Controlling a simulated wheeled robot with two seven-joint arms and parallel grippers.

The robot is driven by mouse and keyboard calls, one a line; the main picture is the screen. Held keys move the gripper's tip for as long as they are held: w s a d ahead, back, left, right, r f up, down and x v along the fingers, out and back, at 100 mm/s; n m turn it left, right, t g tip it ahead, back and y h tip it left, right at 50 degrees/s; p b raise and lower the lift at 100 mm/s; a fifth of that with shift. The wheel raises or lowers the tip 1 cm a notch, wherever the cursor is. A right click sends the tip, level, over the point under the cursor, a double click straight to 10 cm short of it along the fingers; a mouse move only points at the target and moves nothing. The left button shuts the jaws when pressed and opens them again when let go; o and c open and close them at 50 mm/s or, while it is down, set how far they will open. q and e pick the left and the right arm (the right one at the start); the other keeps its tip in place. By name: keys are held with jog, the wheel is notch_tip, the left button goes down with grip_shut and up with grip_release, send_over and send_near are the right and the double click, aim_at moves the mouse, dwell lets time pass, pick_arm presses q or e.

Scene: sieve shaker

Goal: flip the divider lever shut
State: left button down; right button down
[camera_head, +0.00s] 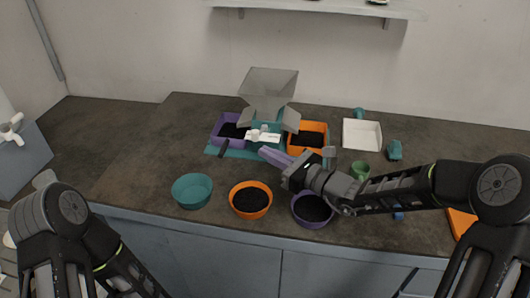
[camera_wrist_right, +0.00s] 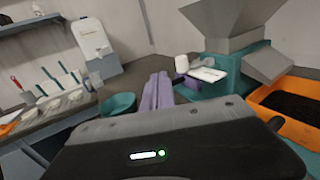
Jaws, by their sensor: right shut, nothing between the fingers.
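The shaker has a grey hopper (camera_head: 269,82) above a teal body (camera_wrist_right: 243,62). A white lever-like part (camera_head: 263,136) sticks out at its front, between the two boxes; in the right wrist view the white part (camera_wrist_right: 207,74) has a rounded white end to its left. I cannot tell its exact setting. My right gripper (camera_head: 264,151) has lavender fingers, closed together and empty, just in front of and below the white part. In the right wrist view the fingertips (camera_wrist_right: 157,76) point to the left of it, apparently apart from it. My left gripper is out of view.
A purple box (camera_head: 217,127) and an orange box (camera_head: 324,149) with black grains flank the shaker. Teal (camera_head: 192,191), orange (camera_head: 250,187) and purple (camera_head: 297,212) bowls line the front; the teal one is empty. A white tray (camera_head: 362,134) stands right. The table's left is clear.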

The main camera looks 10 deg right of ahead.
jog(key=s+d+b, duration=0.1)
jog(key=s+d, duration=0.2)
jog(key=s, duration=0.5)
jog(key=shift+s, duration=0.2)
